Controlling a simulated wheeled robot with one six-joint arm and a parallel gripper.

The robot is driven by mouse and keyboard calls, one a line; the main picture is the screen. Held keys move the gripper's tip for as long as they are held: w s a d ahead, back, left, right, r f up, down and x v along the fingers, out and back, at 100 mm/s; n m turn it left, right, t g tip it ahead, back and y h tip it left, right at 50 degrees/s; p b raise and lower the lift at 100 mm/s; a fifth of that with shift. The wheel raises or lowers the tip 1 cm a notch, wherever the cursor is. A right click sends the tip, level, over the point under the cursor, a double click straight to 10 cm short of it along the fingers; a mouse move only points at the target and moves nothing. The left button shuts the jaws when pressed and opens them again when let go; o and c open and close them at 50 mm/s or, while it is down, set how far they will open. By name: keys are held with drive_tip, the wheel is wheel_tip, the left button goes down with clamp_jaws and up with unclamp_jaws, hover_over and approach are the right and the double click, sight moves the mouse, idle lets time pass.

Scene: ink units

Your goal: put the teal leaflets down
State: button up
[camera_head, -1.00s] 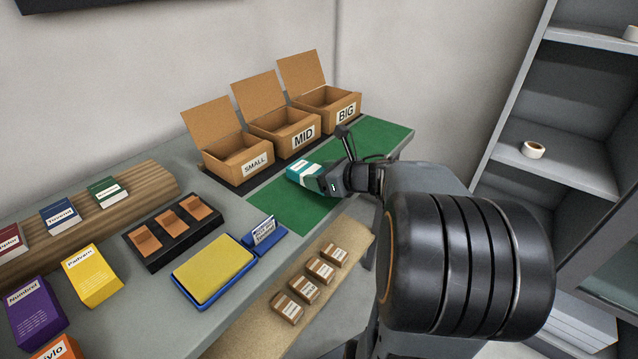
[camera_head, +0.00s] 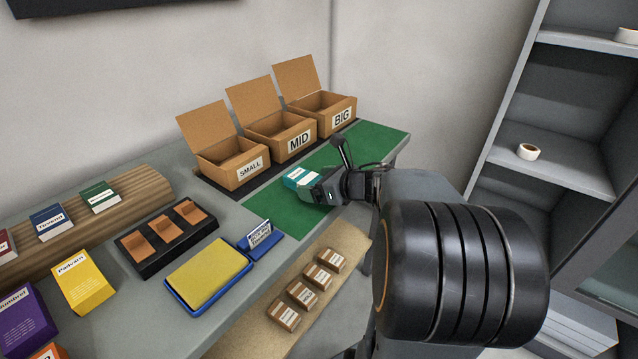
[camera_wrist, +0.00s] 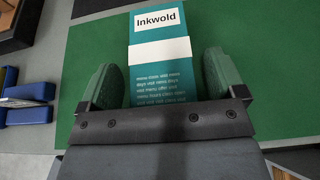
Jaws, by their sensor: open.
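The teal leaflets (camera_head: 298,178), a stack with a white band and the word "Inkwold", lie on the green mat (camera_head: 285,214). In the wrist view the teal leaflets (camera_wrist: 158,75) sit between the two fingers of my gripper (camera_wrist: 160,85), with a gap showing on each side. My gripper (camera_head: 316,185) is open, low over the mat at the right end of the leaflets in the head view. It hides part of them there.
Open cartons marked SMALL (camera_head: 236,167), MID (camera_head: 285,142) and BIG (camera_head: 328,116) stand behind the mat. A blue card holder (camera_head: 262,240) and yellow pad (camera_head: 210,272) are at the front left. Several small brown packs (camera_head: 309,296) lie on a tan strip.

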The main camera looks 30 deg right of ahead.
drive_tip(key=shift+r, duration=0.2)
drive_tip(key=shift+s+d+r, duration=0.15)
drive_tip(key=shift+s+d, duration=0.05)
drive_tip(key=shift+s, duration=0.05)
drive_tip(key=p+v, duration=0.2)
drive_tip(key=v, duration=0.9)
drive_tip(key=shift+s, duration=0.2)
